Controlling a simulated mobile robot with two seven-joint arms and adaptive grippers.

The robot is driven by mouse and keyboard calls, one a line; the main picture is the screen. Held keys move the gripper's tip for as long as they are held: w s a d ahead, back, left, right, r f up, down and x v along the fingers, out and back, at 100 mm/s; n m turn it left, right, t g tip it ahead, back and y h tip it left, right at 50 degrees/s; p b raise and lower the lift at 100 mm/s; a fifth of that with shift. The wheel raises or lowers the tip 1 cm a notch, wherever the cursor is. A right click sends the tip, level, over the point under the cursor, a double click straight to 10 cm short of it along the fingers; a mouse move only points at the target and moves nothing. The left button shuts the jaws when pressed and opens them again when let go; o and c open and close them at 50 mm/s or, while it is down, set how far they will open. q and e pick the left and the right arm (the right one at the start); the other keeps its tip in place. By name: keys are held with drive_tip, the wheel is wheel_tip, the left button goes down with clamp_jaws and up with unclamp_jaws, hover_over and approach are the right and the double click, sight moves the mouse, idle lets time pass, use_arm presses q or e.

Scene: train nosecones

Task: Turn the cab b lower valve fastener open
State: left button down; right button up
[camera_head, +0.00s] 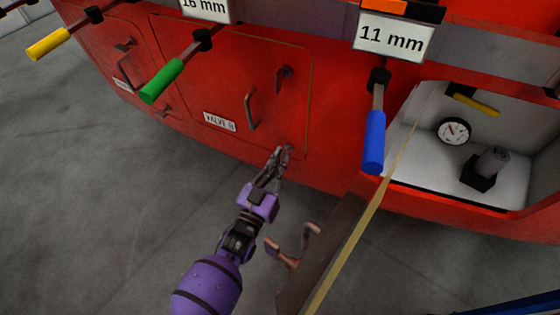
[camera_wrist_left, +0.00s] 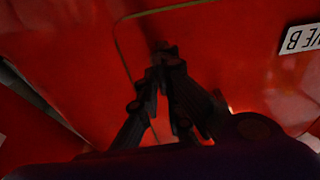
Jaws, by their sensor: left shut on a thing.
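The red hatch (camera_head: 225,75) carries a valve plate (camera_head: 219,121), which ends in "B" in the left wrist view (camera_wrist_left: 302,39). The lower fastener (camera_head: 289,149) is a small dark part near the hatch's lower right corner. My left gripper (camera_head: 281,156) reaches up to it from below and is shut on it. In the left wrist view, the fingertips (camera_wrist_left: 165,62) come together at the fastener, which they mostly hide. Its exact turn angle cannot be told. My right gripper is not in view.
The hatch also has an upper fastener (camera_head: 284,75) and a handle (camera_head: 250,110). A blue-handled tool (camera_head: 374,140) hangs under the "11 mm" sign (camera_head: 393,38). An open panel (camera_head: 325,250) juts out right of my left arm, beside a white compartment with a gauge (camera_head: 453,131).

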use_arm(q)
drive_tip(key=c, duration=1.9)
unclamp_jaws()
drive_tip(key=shift+c, duration=0.2)
drive_tip(key=shift+s, duration=0.1)
drive_tip(key=v, duration=1.1)
drive_tip(key=shift+s+a, duration=0.2)
drive_tip(key=shift+s, duration=0.15)
